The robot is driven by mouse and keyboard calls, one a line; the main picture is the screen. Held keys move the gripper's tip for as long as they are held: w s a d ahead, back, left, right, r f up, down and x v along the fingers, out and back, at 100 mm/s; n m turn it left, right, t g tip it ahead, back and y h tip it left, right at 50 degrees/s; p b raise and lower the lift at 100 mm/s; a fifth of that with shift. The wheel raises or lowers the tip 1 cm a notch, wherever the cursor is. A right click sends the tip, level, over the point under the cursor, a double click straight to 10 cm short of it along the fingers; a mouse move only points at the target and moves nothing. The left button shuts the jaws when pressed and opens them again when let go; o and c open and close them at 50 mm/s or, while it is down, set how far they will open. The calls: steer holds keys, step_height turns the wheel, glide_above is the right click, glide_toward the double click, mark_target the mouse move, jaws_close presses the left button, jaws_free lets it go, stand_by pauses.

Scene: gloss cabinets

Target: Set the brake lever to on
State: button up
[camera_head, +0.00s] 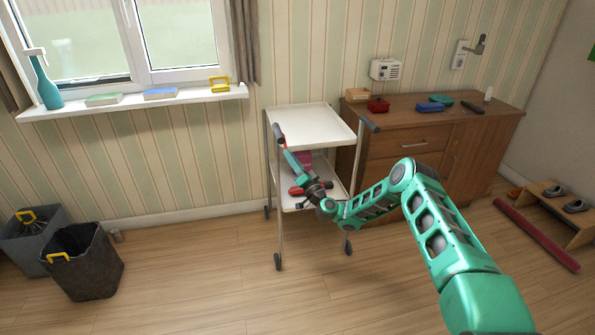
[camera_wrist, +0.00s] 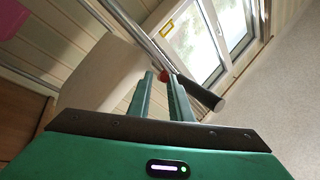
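My gripper (camera_head: 288,152) is at the trolley's near left side, just below the left grip. In the wrist view my gripper (camera_wrist: 160,75) has its two teal fingers apart, with a gap between them. A small red part (camera_wrist: 165,76) shows at the fingertips, beside the dark grip (camera_wrist: 205,94); it may be the brake lever. It is partly hidden by a finger, so contact and its setting cannot be told.
A pinkish-red object (camera_head: 304,157) is on the trolley's shelf. A wooden cabinet (camera_head: 425,135) with small items stands to the right. Two dark bins (camera_head: 88,265) stand at the left. The floor in front of the trolley is free.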

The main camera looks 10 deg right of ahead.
steer(key=v, duration=0.7)
steer(key=shift+f, duration=0.25)
steer(key=shift+s, duration=0.1)
